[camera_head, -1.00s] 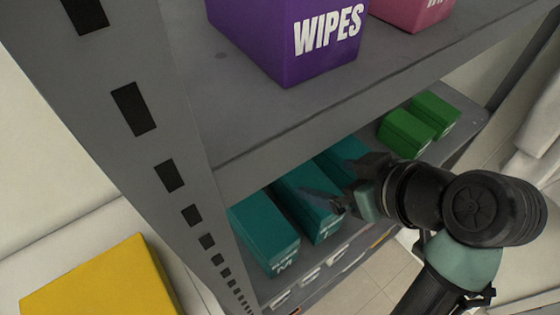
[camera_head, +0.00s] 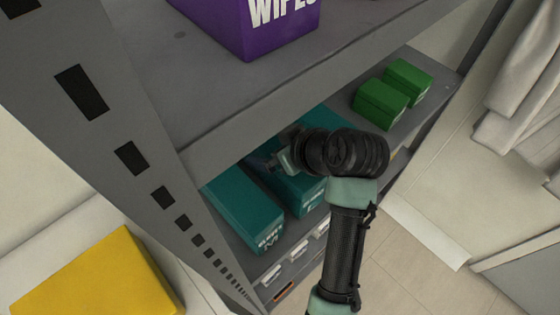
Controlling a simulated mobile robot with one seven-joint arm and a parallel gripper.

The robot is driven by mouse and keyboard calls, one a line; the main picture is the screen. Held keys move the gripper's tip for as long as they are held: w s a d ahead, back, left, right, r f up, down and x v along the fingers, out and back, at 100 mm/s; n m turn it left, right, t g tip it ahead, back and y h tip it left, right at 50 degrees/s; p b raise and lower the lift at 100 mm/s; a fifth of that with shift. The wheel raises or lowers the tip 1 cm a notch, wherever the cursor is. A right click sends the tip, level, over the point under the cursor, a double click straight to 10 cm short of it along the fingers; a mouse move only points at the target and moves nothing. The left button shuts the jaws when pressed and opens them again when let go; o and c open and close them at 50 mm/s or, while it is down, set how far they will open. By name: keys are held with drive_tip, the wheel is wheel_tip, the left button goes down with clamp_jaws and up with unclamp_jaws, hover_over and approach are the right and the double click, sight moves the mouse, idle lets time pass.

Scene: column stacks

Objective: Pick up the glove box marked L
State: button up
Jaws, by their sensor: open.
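The teal glove box marked L (camera_head: 305,198) lies on the lower shelf, its front face partly legible. My gripper (camera_head: 272,161) is over its top toward the back, under the upper shelf. The gripper is open, and its fingers are small and partly hidden by my wrist. I cannot tell whether they touch the box. A teal glove box marked M (camera_head: 242,210) lies just to the left. Another teal box (camera_head: 338,119) is behind my wrist to the right, mostly hidden.
The upper shelf edge (camera_head: 290,100) overhangs the boxes closely. Two green boxes (camera_head: 382,104) lie farther right on the lower shelf. A slotted grey upright (camera_head: 110,130) stands at left. A purple wipes box (camera_head: 255,25) is above. A yellow box (camera_head: 100,280) is at lower left.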

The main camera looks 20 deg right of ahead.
drive_tip(key=shift+w+f, duration=0.1)
clamp_jaws()
idle(0.5)
